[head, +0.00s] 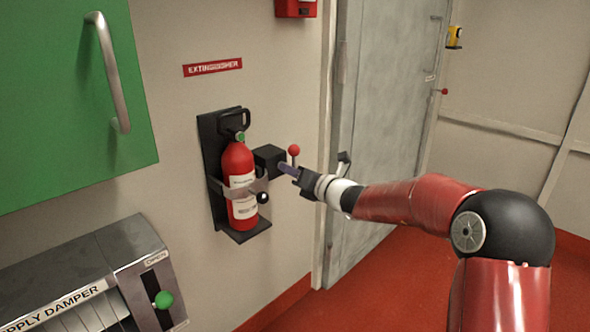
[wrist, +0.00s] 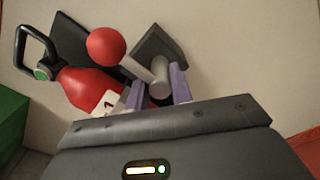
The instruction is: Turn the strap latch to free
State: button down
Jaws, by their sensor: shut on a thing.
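The red extinguisher (head: 239,170) stands upright in its black wall bracket (head: 209,137), with a strap (head: 216,187) around it. A dark latch block (head: 267,158) sits at its right, and it also shows in the wrist view (wrist: 148,42). A grey shaft (wrist: 159,72) comes out of the block. A red ball (head: 294,150) is beside the shaft and looks large in the wrist view (wrist: 105,47). My gripper (head: 284,168) is at the block, its purple fingers (wrist: 159,91) shut on the latch at the shaft's near end. The exact contact is partly hidden. A black knob (head: 263,198) is below.
A green cabinet (head: 70,90) with a bar handle is at the upper left. A damper box (head: 90,275) with a green knob is at the lower left. A grey door (head: 375,110) stands behind my arm. Red floor (head: 350,305) is open below.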

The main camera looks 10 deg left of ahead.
jog(key=shift+w+r, duration=0.1)
jog(key=shift+r, duration=0.1)
jog(key=c, duration=1.2)
grip_release()
jog(key=shift+c, duration=0.2)
jog(key=shift+f, duration=0.1)
jog(key=shift+d, duration=0.15)
jog(key=v, duration=0.7)
jog(key=shift+s+d+b, duration=0.25)
jog(key=shift+s+b, duration=0.05)
jog(key=shift+b, duration=0.05)
